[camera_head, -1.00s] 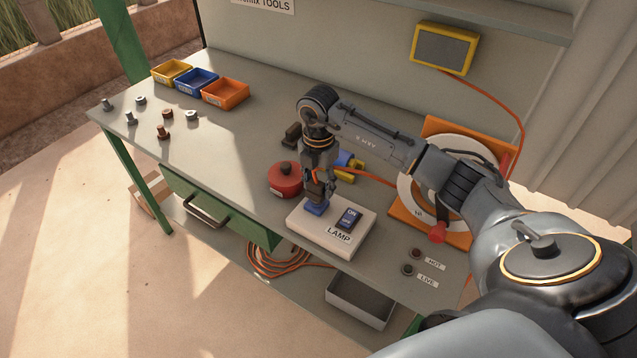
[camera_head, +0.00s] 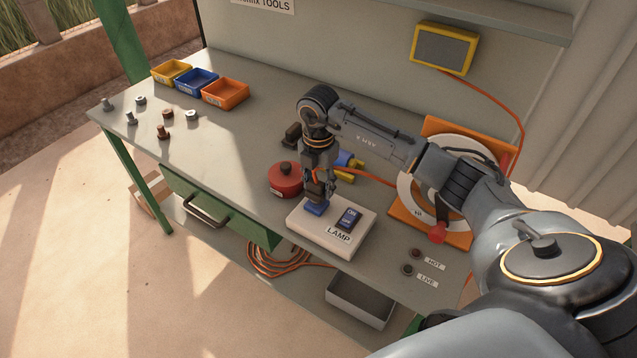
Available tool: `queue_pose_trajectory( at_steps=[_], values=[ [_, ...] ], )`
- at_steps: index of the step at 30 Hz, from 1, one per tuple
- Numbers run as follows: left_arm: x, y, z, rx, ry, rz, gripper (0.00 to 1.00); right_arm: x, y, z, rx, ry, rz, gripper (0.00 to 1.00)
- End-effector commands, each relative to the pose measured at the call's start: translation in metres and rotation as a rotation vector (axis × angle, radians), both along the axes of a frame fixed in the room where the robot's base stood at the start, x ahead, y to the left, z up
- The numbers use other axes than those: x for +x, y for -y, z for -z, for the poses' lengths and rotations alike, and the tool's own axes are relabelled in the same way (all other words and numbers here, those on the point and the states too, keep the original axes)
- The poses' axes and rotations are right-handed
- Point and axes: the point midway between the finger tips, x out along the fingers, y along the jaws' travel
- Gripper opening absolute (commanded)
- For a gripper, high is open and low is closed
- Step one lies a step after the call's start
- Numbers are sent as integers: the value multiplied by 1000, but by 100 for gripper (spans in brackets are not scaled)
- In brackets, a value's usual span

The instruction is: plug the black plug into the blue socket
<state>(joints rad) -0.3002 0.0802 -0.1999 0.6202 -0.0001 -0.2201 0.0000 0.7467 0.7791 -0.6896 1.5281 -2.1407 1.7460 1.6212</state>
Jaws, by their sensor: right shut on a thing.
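The blue socket (camera_head: 314,209) sits on the left part of a white box labelled LAMP (camera_head: 358,244), beside a blue ON/OFF switch (camera_head: 349,218). My right gripper (camera_head: 318,182) points down right above the socket and is shut on the black plug (camera_head: 317,194). The plug is upright at the socket; how far it sits in it I cannot tell, as the gripper and plug hide the socket's top. An orange cord (camera_head: 355,177) runs right from the gripper. My left gripper is not in view.
A red round object with a black knob (camera_head: 283,180) stands close left of the gripper. A yellow and blue object (camera_head: 350,166) lies behind it. An orange panel (camera_head: 404,217) with a dial and red-knobbed lever stands right. Three small bins (camera_head: 225,91) and loose bolts are at the far left.

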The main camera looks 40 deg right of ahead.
Motion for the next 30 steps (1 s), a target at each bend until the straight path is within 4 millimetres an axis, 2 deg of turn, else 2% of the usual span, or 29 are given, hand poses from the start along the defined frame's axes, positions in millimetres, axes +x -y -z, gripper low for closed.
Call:
queue_pose_trajectory(
  at_steps=[20,21,24,30],
  values=[
    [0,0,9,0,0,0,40,0,0,13,1,0,0,17],
    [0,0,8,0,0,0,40,0,0,12,0,0,0,51],
    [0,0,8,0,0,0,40,0,0,12,0,0,0,71],
    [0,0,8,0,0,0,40,0,0,12,0,0,0,71]
  ],
)
